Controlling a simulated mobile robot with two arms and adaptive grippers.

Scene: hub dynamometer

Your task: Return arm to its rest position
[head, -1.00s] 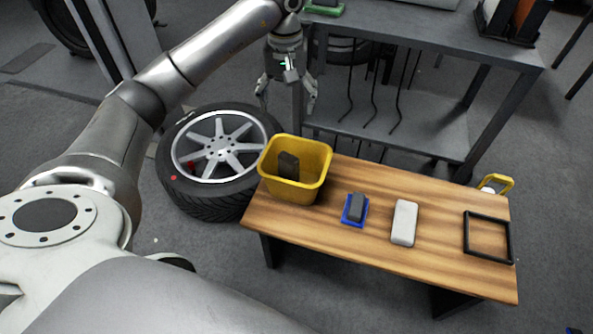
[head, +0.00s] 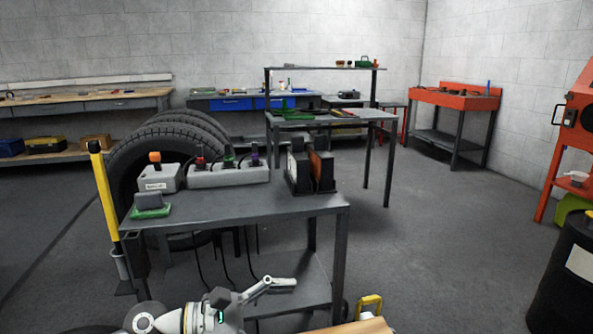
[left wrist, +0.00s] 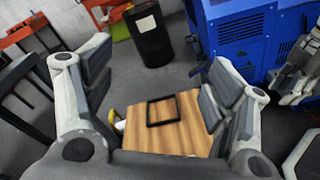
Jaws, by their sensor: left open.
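My left gripper (head: 250,305) shows at the bottom edge of the head view, in front of the grey metal table, with one finger stretched to the right. In the left wrist view its two fingers (left wrist: 160,85) are spread wide with nothing between them. Beyond them lies the wooden bench (left wrist: 185,135) with a black square frame (left wrist: 162,110) on it. A grey jointed part at the right edge of the left wrist view looks like my right gripper (left wrist: 298,75); its jaws are not clear.
The grey metal table (head: 240,207) holds a power box (head: 228,175), black holders (head: 310,165) and a green-based block (head: 151,205). A yellow post (head: 104,195) stands at its left. A dark barrel (head: 565,275) is at right. Open floor (head: 430,240) lies between.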

